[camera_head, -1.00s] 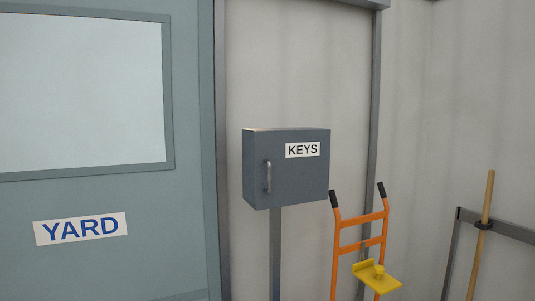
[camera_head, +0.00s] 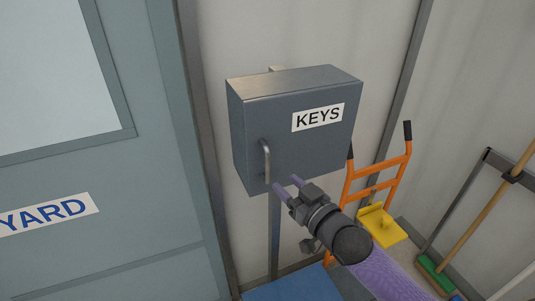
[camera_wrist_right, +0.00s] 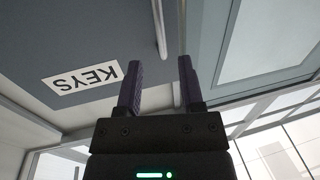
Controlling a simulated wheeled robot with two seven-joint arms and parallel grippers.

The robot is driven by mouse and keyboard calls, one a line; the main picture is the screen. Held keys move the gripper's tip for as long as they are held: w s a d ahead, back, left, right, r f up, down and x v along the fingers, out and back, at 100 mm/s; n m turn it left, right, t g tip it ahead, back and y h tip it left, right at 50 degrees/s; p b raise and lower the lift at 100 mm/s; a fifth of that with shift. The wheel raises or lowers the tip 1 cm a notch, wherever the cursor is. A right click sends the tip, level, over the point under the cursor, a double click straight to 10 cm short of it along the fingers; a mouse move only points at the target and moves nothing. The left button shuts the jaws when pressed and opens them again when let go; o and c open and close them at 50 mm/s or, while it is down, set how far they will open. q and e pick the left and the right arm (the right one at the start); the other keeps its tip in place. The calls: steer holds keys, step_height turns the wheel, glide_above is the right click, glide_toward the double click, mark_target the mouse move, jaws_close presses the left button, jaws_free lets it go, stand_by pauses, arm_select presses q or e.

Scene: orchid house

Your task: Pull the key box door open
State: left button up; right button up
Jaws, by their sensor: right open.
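The grey key box (camera_head: 300,125) with a KEYS label stands on a post, its door closed. Its vertical bar handle (camera_head: 266,162) is on the left side of the door. My right gripper (camera_head: 287,187) is open and empty, just to the lower right of the handle in the head view. In the right wrist view, the handle (camera_wrist_right: 159,30) shows beyond and between the open fingers (camera_wrist_right: 159,82), apart from them, and the KEYS label appears upside down. My left gripper is not in view.
A grey-green YARD door (camera_head: 150,190) is left of the box. An orange hand truck (camera_head: 378,180) with a yellow piece (camera_head: 381,226) stands to the right. A broom with a green head (camera_head: 438,275) leans further right. A blue surface (camera_head: 290,287) lies below.

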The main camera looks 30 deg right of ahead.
mark_target(269, 168)
steer(key=w, duration=0.5)
steer(key=w+a, duration=0.1)
steer(key=w, duration=0.2)
jaws_close()
steer(key=shift+f, duration=0.1)
stand_by(1.0)
